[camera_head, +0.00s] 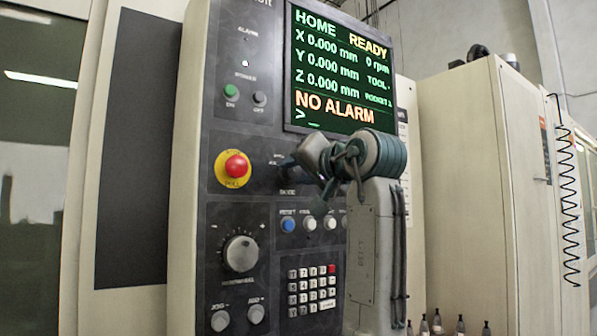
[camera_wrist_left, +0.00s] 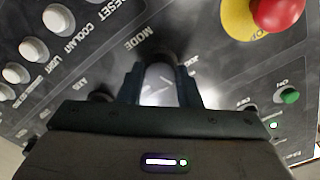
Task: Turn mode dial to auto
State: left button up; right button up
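The mode dial (camera_wrist_left: 158,83) is a round grey knob on the dark control panel, with its MODE label beside it. In the left wrist view it sits between the two dark fingers of my left gripper (camera_wrist_left: 160,92), which close up against its sides. In the head view my left gripper (camera_head: 303,164) reaches the panel below the screen and hides most of the dial. A JOG label shows near the dial in the wrist view; I cannot read the AUTO mark or the dial's exact pointing. My right gripper is not in view.
A red emergency button (camera_head: 237,166) on a yellow ring is left of the dial. The screen (camera_head: 340,70) above reads READY and NO ALARM. A larger knob (camera_head: 241,253), a blue reset button (camera_head: 288,225) and a keypad (camera_head: 312,290) lie below.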

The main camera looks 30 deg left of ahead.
pick_arm(q)
jog(key=shift+m, duration=0.3)
jog(key=m+p, duration=0.1)
jog(key=m, duration=0.3)
jog(key=m+p, duration=0.1)
jog(key=m, duration=0.7)
jog(key=shift+p, duration=0.3)
jog(key=shift+m, duration=1.7)
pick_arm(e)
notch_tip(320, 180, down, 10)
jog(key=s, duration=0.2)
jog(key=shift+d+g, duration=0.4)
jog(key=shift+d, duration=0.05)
